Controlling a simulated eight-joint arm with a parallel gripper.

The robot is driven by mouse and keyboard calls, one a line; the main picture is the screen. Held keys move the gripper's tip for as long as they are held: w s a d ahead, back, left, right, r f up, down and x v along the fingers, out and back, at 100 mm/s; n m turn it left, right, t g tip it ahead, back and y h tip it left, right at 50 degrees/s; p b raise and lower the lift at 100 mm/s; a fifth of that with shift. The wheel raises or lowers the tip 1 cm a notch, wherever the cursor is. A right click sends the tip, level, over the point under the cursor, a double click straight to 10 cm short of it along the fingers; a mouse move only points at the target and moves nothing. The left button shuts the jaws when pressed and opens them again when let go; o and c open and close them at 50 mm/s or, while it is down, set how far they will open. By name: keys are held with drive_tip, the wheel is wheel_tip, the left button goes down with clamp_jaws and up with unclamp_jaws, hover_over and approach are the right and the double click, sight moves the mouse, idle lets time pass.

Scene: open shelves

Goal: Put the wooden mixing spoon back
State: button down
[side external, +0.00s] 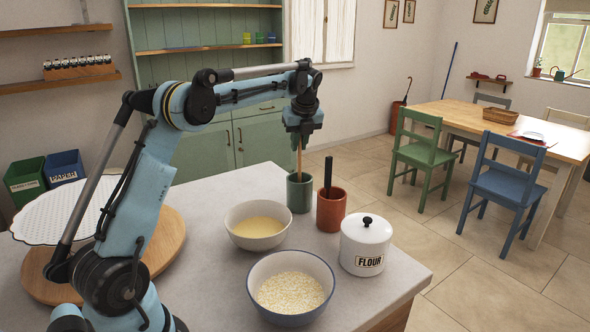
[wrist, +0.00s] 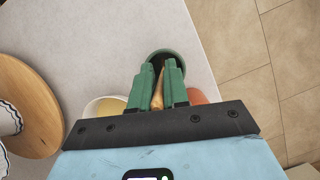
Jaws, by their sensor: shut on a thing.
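My gripper (side external: 299,140) is shut on the wooden mixing spoon (side external: 299,158), which hangs upright below it. The spoon's lower part is inside the mouth of the dark green crock (side external: 300,194) on the counter; its lower end is hidden by the crock wall. In the wrist view, the gripper's green fingers (wrist: 159,84) are around the spoon's wooden shaft (wrist: 157,96), with the crock (wrist: 163,55) beyond them. I cannot tell whether the spoon touches the crock's bottom.
A terracotta crock (side external: 331,212) with a dark-handled tool stands just right of the green one. A bowl of yellow contents (side external: 257,240), a bowl of pale flakes (side external: 291,312) and a white flour canister (side external: 366,262) are nearby. The counter (side external: 225,195) is clear left of the green crock.

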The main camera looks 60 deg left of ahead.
drive_tip(key=c, duration=1.1)
unclamp_jaws()
drive_tip(key=v, duration=1.1)
drive_tip(key=s+d+r+n+t, duration=0.1)
drive_tip(key=s+d+n+t, duration=0.15)
drive_tip(key=d+n, duration=0.4)
drive_tip(key=s+d+f+n+t+h, duration=0.1)
drive_tip(key=s+d+f+n, duration=0.4)
drive_tip(key=s+d+f+n+t+h, duration=0.1)
drive_tip(key=s+d+f+n, duration=0.3)
drive_tip(key=s+d+f, duration=0.1)
drive_tip(key=s+d+f+n+t+h, duration=0.1)
drive_tip(key=s+d+f+n+h, duration=0.1)
drive_tip(key=s+d+f+n, duration=0.3)
drive_tip(key=shift+s+d+f+n+t, duration=0.1)
drive_tip(key=shift+s+d+n+t, duration=0.1)
drive_tip(key=shift+s+d, duration=0.3)
drive_tip(key=shift+s+d+n+t, duration=0.15)
drive_tip(key=shift+s+d, duration=0.2)
drive_tip(key=shift+d, duration=0.35)
